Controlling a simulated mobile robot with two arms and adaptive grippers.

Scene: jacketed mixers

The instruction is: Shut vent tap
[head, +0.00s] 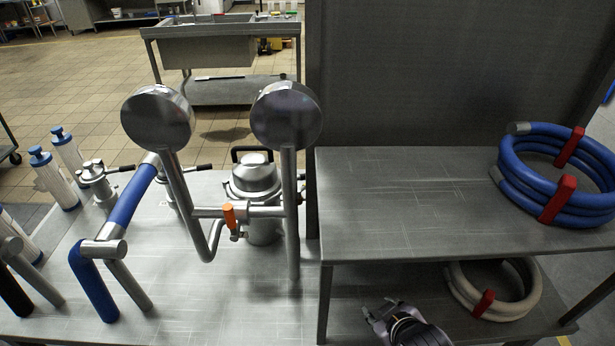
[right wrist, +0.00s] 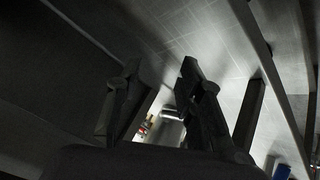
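A small tap with an orange handle (head: 229,216) sits on the horizontal steel pipe between two round-headed uprights in the head view. The handle stands roughly upright, across the pipe. I cannot tell for sure that this is the vent tap. My right gripper (head: 378,314) is at the bottom of the head view, low and to the right of the tap, well apart from it. In the right wrist view its two dark fingers (right wrist: 160,75) stand apart with nothing held between them. My left gripper is not in view.
A steel vessel (head: 255,182) stands behind the pipe. Two round steel heads (head: 158,118) and (head: 286,115) rise above it. A grey shelf (head: 400,205) is right of the tap, with a blue hose coil (head: 550,178) on top and a pale coil (head: 470,297) below. A blue-sleeved pipe (head: 130,200) stands left.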

